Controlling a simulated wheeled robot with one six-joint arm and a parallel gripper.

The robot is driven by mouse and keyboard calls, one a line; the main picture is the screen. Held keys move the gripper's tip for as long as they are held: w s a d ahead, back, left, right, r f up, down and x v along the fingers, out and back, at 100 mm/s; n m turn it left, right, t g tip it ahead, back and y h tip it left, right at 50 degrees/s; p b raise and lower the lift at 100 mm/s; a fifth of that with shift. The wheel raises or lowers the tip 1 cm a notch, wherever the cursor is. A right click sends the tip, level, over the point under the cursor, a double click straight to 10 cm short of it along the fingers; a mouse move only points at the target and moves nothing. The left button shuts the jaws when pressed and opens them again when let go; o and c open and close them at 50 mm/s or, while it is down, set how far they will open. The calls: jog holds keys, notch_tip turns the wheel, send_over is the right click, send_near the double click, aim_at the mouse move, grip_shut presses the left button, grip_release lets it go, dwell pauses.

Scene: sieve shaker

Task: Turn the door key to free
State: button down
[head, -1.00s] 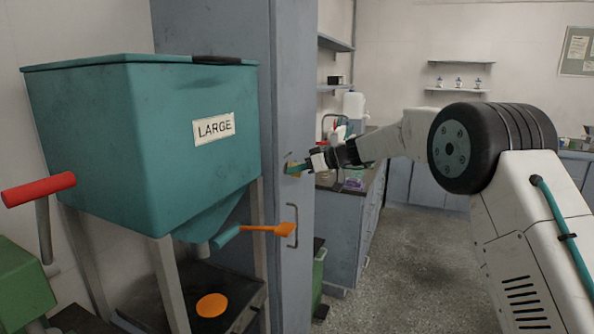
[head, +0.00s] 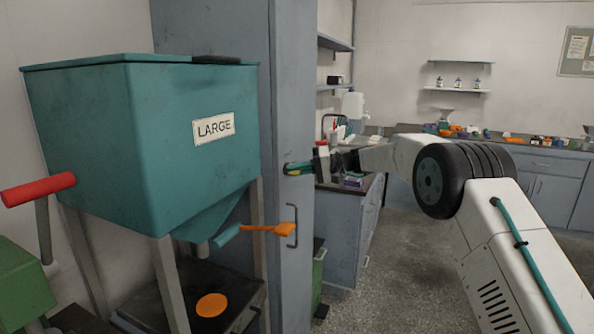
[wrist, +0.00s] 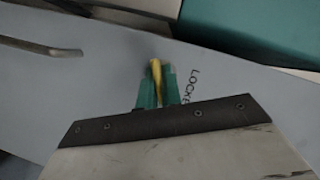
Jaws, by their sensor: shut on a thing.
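The door key is a yellow piece (wrist: 156,75) between the green fingertips of my gripper (wrist: 157,92) in the wrist view. The gripper is shut on it, close against the grey cabinet door (wrist: 95,90). Dark lettering reading "LOCKE", partly covered by the gripper, is on the door just right of the fingers. In the head view my gripper (head: 298,168) meets the side of the tall grey cabinet (head: 290,100), above the door's handle (head: 293,226). The key is too small to make out there, and its exact angle is unclear.
A teal hopper labelled LARGE (head: 150,140) stands left of the cabinet, with an orange-tipped lever (head: 265,229) below it. A red handle (head: 38,189) sticks out at far left. A counter with bottles (head: 345,210) is behind my gripper. The floor (head: 400,260) is clear.

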jog(key=m+y, duration=0.1)
jog(key=m, duration=0.1)
jog(key=m+y, duration=0.1)
jog(key=m, duration=0.1)
jog(key=shift+f+g, duration=0.1)
jog(key=shift+g, duration=0.2)
jog(key=shift+m, duration=0.4)
jog(key=c, duration=1.6)
grip_release()
jog(key=shift+d, duration=0.1)
jog(key=d, duration=0.7)
jog(key=shift+w+d, duration=0.2)
jog(key=shift+d, duration=0.15)
